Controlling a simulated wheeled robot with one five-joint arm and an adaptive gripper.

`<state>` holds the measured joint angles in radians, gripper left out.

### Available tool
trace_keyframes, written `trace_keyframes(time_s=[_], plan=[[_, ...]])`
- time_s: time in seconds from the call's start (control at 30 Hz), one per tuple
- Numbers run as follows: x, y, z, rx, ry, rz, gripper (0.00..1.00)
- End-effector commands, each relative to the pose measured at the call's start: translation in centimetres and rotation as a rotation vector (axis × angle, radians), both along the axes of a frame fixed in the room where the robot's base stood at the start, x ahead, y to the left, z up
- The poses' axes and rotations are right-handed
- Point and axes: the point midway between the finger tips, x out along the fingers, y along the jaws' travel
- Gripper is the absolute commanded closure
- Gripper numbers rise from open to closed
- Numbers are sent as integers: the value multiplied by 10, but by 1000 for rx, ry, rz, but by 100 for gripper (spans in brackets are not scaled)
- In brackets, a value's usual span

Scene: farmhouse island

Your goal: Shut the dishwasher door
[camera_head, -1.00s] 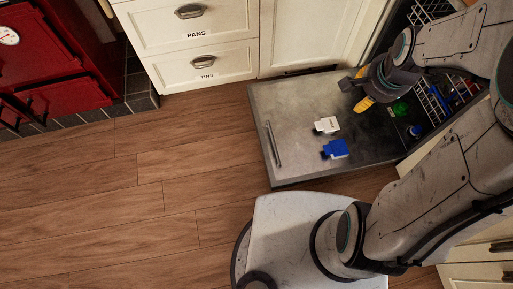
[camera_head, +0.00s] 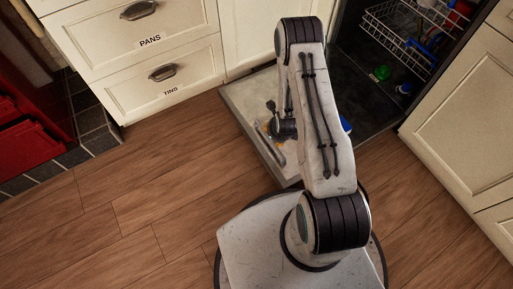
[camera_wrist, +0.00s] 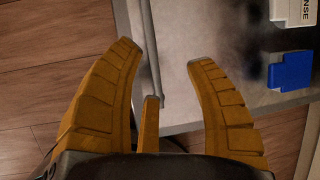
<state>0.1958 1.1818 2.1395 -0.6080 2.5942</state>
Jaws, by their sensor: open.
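The dishwasher door (camera_head: 245,96) is folded down open in front of the dishwasher (camera_head: 365,75), its inner face up. Its bar handle (camera_head: 271,150) is near the door's outer edge. My gripper (camera_head: 266,130) is over that end of the door, partly hidden by my arm in the head view. In the wrist view my gripper (camera_wrist: 165,55) is open and empty, with yellow fingers spread. The handle (camera_wrist: 150,40) shows between the fingers, nearer the left one. Whether a finger touches it, I cannot tell.
A blue block (camera_wrist: 290,71) and a white labelled box (camera_wrist: 292,10) lie on the door (camera_wrist: 215,30). Cream drawers (camera_head: 135,50) stand at left. The wooden floor (camera_head: 130,210) at left is clear.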

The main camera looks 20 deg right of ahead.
Motion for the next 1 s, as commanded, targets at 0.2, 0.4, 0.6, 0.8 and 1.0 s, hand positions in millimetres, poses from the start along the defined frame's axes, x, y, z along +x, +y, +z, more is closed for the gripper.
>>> trace_keyframes(time_s=[0.2,0.4,0.6,0.8,1.0], plan=[[-7,-2,-34,39,-13,-97,50],[-5,-2,-46,46,-16,-112,50],[3,-4,-64,44,-17,-111,50],[10,-6,-80,44,-16,-110,50],[16,-7,-92,44,-15,-109,50]])
